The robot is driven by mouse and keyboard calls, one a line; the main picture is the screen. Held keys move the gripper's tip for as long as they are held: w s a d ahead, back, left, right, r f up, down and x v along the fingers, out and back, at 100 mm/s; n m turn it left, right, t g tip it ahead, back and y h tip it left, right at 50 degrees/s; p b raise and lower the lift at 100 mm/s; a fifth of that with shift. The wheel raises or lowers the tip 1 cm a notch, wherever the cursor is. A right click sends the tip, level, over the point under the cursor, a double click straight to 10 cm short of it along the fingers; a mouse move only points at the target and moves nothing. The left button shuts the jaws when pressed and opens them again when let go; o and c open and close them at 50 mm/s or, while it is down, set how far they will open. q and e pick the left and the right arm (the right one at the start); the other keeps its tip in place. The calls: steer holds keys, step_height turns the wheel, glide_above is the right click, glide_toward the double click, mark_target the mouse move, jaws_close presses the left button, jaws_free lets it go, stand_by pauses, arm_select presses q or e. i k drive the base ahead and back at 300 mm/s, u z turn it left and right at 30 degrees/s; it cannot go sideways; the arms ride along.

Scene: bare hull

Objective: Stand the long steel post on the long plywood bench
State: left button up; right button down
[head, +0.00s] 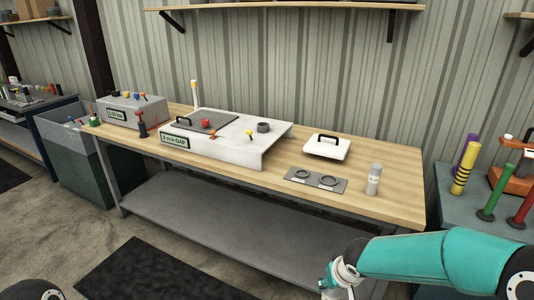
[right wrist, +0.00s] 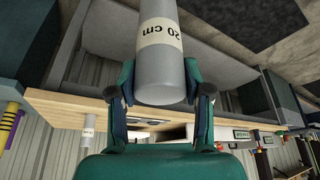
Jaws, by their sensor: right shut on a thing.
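The long steel post (right wrist: 160,45) is a grey cylinder with a pale "20 cm" label. In the right wrist view it is between the fingers of my right gripper (right wrist: 160,80), which is shut on it. The head view shows my teal right arm at the bottom right, but the post is not visible there. The long plywood bench (head: 390,205) has a light wooden top and spans the head view. In the right wrist view its edge (right wrist: 65,108) lies behind the post, apart from it. My left gripper is out of view.
On the bench are a small grey cylinder (head: 374,179), a dark plate with two rings (head: 315,180), a white lidded plate (head: 327,147) and a large white gap fixture (head: 225,138). The right front corner is bare. Coloured posts (head: 464,165) stand on a side table at right.

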mark_target(402, 199)
steer(key=z, duration=0.55)
steer(key=i, duration=1)
steer(key=u, duration=0.1)
steer(key=k, duration=0.8)
steer(key=z, duration=0.25)
steer(key=i, duration=0.8)
steer(key=u, duration=0.1)
